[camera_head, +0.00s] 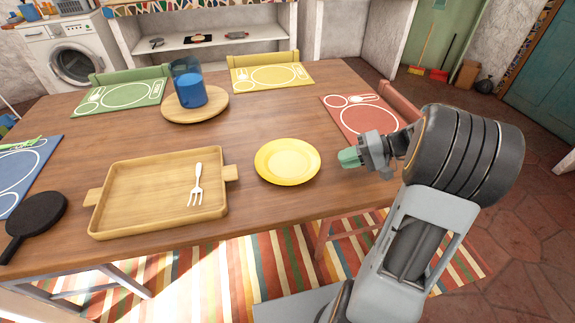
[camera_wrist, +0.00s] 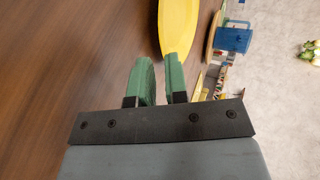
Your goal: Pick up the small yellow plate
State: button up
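The small yellow plate (camera_head: 287,161) lies flat on the wooden table, right of the tray. My gripper (camera_head: 348,157) is just right of the plate, apart from it, with its green fingertips pointing left toward the plate's rim. In the wrist view, the two green fingers of my gripper (camera_wrist: 160,64) stand apart with nothing between them. The yellow plate (camera_wrist: 179,25) shows there at a steep slant beyond the fingertips, more in line with the right finger. Its upper part is cut off by the frame.
A wooden tray (camera_head: 130,207) with a white fork (camera_head: 196,184) is left of the plate. A blue cup (camera_head: 187,84) stands on a round board (camera_head: 221,105) behind. A black pan (camera_head: 38,213) lies at far left. A red placemat (camera_head: 350,112) is behind my gripper. Bare table surrounds the plate.

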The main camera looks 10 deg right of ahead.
aim_at(321, 172)
jog(key=shift+b+x, duration=0.75)
jog(key=shift+x, duration=2.95)
jog(key=shift+w+r, duration=0.1)
jog(key=shift+c, duration=0.5)
grip_shut()
